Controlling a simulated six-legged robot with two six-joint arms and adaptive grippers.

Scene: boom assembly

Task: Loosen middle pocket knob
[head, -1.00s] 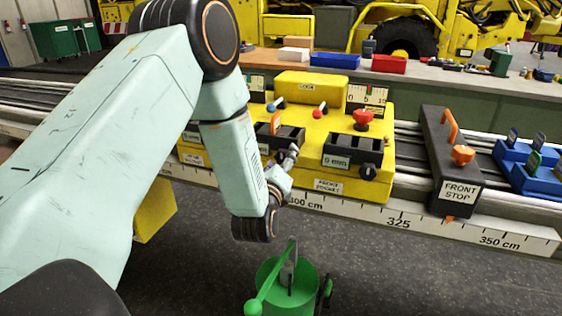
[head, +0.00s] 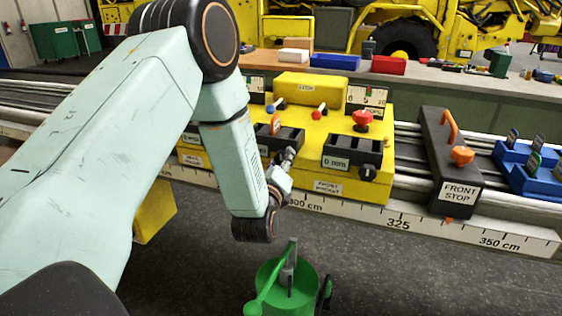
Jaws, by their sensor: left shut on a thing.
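The yellow fixture block (head: 345,120) stands on the rail and has black clamp pockets in its front. The middle pocket (head: 286,138) is partly covered by my left arm. My left gripper (head: 287,156) is at the front right of this pocket, shut on the middle pocket knob, which the fingers mostly hide. The front pocket (head: 350,150), labelled "0 mm", is to the right, with its own black knob (head: 369,172) in plain view. My right gripper is not in view.
A black front stop (head: 450,165) with orange handles stands right of the block. A blue tray (head: 530,170) is at the far right. A green bucket (head: 288,285) is below, in front of the scale rail. Red and blue bins stand on the bench behind.

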